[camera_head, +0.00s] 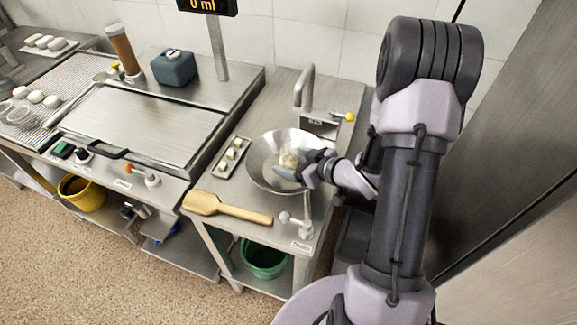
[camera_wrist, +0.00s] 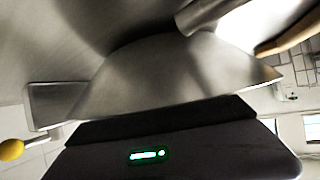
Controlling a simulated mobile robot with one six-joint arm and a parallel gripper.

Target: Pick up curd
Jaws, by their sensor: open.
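A pale, whitish lump, which looks like the curd (camera_head: 289,160), lies inside the wide metal bowl (camera_head: 262,150) on the steel counter. My gripper (camera_head: 287,170) reaches into the bowl from the right, with a grey finger beside and just in front of the lump. The gripper is open. I cannot tell whether a finger touches the lump, and part of the lump may be hidden. In the wrist view, shiny metal of the bowl (camera_wrist: 165,80) fills much of the picture, and I cannot make out the curd there.
A small tray (camera_head: 222,170) with pale pieces stands left of the bowl. A wooden paddle (camera_head: 235,209) lies in front. A metal tap (camera_head: 304,85) rises behind the bowl, and a fitting with a white knob (camera_head: 284,217) stands in front. A green bucket (camera_head: 263,262) is below.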

